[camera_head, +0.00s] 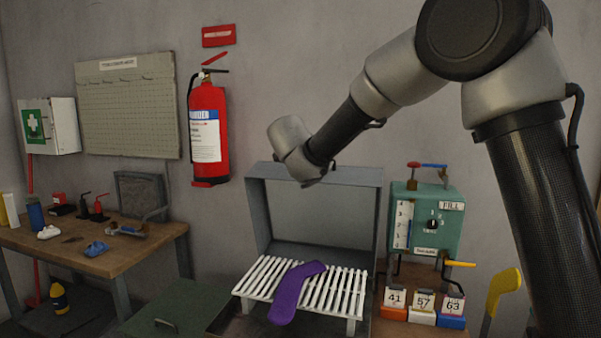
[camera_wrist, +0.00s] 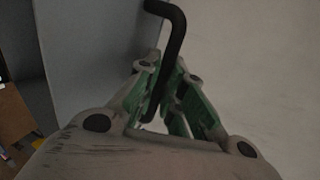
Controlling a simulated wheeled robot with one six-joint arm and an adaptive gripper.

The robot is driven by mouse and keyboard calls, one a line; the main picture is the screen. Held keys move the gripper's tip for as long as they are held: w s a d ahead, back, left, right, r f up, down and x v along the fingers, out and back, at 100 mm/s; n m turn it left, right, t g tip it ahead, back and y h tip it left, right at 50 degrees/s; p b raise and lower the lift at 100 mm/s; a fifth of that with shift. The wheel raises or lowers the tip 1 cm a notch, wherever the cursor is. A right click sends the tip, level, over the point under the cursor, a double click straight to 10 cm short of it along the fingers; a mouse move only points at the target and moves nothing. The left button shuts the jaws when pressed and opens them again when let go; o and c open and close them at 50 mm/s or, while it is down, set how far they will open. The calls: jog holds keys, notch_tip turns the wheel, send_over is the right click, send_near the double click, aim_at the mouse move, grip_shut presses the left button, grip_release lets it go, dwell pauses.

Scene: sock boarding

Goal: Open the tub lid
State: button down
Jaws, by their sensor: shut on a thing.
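A flat green lid (camera_head: 185,303) with a small metal handle (camera_head: 167,326) lies low at the left of the slatted rack in the head view; it looks flat and closed, and its near edge is cut off. In the wrist view my gripper (camera_wrist: 167,68), with green finger linkages, is shut on a black bent rod (camera_wrist: 174,45). The rod rises past the fingertips and hooks left at its top. In the head view my arm reaches left to the grey box frame; the fingers and rod are not clear there. My gripper is well above and apart from the green lid.
A white slatted rack (camera_head: 343,283) bears a purple sock (camera_head: 292,293) before the open grey box (camera_head: 259,219). A green FILL unit (camera_head: 453,239) and numbered blocks (camera_head: 422,310) stand right, beside a yellow sock shape (camera_head: 503,288). A wooden table (camera_head: 130,250) with small items stands left.

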jog(key=w+d+g, duration=0.1)
jog(key=w+d, duration=0.1)
jog(key=w, duration=0.5)
jog(key=shift+d+y, duration=0.15)
jog(key=shift+y, duration=0.15)
jog(key=shift+f, duration=0.1)
jog(key=c, duration=1.5)
grip_release()
jog(key=v, duration=1.2)
jog(key=shift+w+r, duration=0.1)
jog(key=shift+r, duration=0.15)
